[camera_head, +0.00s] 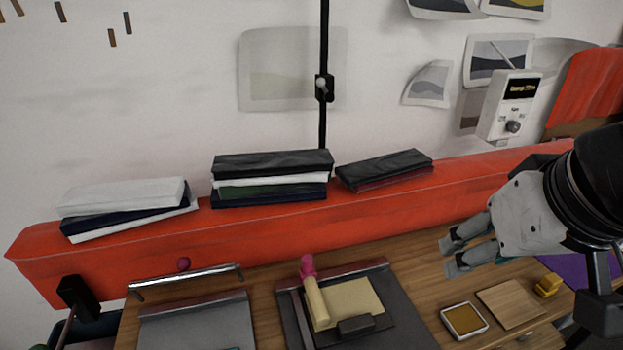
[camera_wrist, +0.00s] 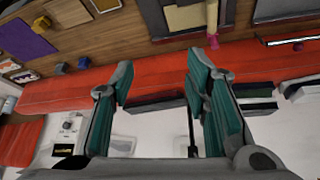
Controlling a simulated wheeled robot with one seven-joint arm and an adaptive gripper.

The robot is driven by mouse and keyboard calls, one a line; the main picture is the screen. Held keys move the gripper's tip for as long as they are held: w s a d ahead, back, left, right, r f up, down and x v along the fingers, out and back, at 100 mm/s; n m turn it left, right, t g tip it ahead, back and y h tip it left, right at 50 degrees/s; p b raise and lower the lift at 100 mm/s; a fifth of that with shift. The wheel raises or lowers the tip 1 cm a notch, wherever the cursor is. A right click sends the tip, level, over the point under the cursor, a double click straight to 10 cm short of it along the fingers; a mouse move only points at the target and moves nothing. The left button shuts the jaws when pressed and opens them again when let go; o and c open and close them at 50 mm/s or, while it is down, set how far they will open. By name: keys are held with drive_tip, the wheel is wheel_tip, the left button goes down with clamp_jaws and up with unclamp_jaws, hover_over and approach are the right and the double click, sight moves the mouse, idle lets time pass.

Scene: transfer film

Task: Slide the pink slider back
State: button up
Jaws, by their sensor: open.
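A small dark pink round knob (camera_head: 184,264) shows at the silver rail (camera_head: 190,281) on the left of the wooden desk; I take it for the pink slider. In the wrist view the knob (camera_wrist: 298,46) is small and dark beside the rail at the upper right. A brighter pink end (camera_head: 308,267) caps a cream handle (camera_head: 317,304) on the middle board. My gripper (camera_head: 453,254) is open and empty, above the desk's right side, well apart from both pink things. Its spread fingers (camera_wrist: 160,72) also show in the wrist view.
A red shelf (camera_head: 240,235) with folded stacks (camera_head: 272,178) runs behind the desk. A dark grey board (camera_head: 402,320), a small tray (camera_head: 464,320), a wooden square (camera_head: 509,304) and a yellow block (camera_head: 547,285) stand right of the handle. A black vertical pole (camera_head: 323,45) stands behind.

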drive_tip(key=w+a+f+g+b, duration=0.2)
drive_tip(key=w+a, duration=0.2)
drive_tip(key=w, duration=0.5)
drive_tip(key=n+g+b, duration=0.1)
drive_tip(key=g+b, duration=0.2)
drive_tip(key=g, duration=0.1)
hover_over(307, 258)
wheel_tip(307, 258, down, 17)
wheel_tip(307, 258, down, 14)
drive_tip(key=shift+r+p, duration=0.25)
drive_tip(key=shift+p, duration=0.25)
clamp_jaws()
